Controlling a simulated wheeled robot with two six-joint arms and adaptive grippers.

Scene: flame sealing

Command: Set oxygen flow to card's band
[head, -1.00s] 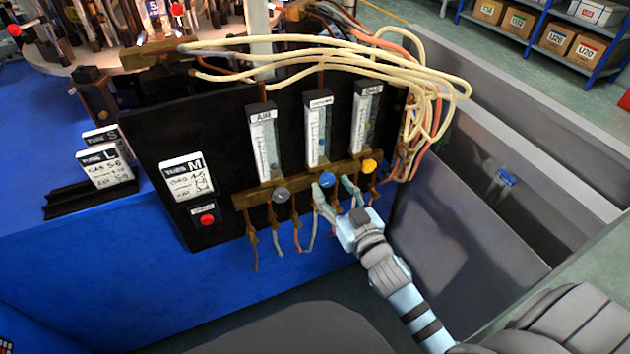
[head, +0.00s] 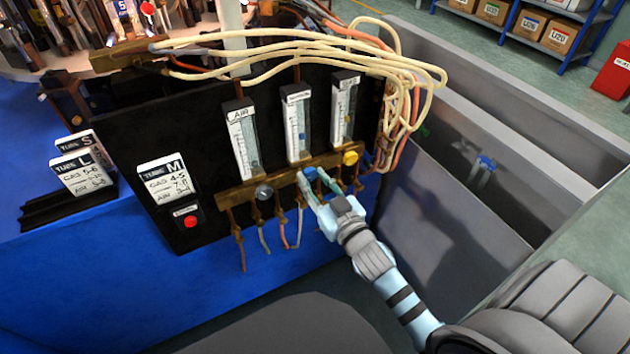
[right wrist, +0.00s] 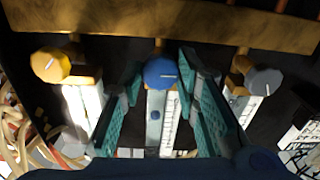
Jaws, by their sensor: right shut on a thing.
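My right gripper (head: 312,176) is at the blue knob (head: 310,173) under the middle flowmeter (head: 298,124). In the right wrist view its two teal fingers (right wrist: 161,70) stand on either side of the blue knob (right wrist: 160,74), shut on it. The knob has a white pointer line. A blue float shows low in the middle tube; its exact reading is too small to tell. The "TUBE M" card (head: 167,182) stands at the panel's left, with lines for gas, a hard-to-read middle line and air. My left gripper is not in view.
A grey knob (head: 263,192) and a yellow knob (head: 350,158) flank the blue one, under the AIR flowmeter (head: 243,140) and the right flowmeter (head: 343,108). A red button (head: 190,221) is below the card. Cream hoses (head: 400,75) loop over the panel's top right.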

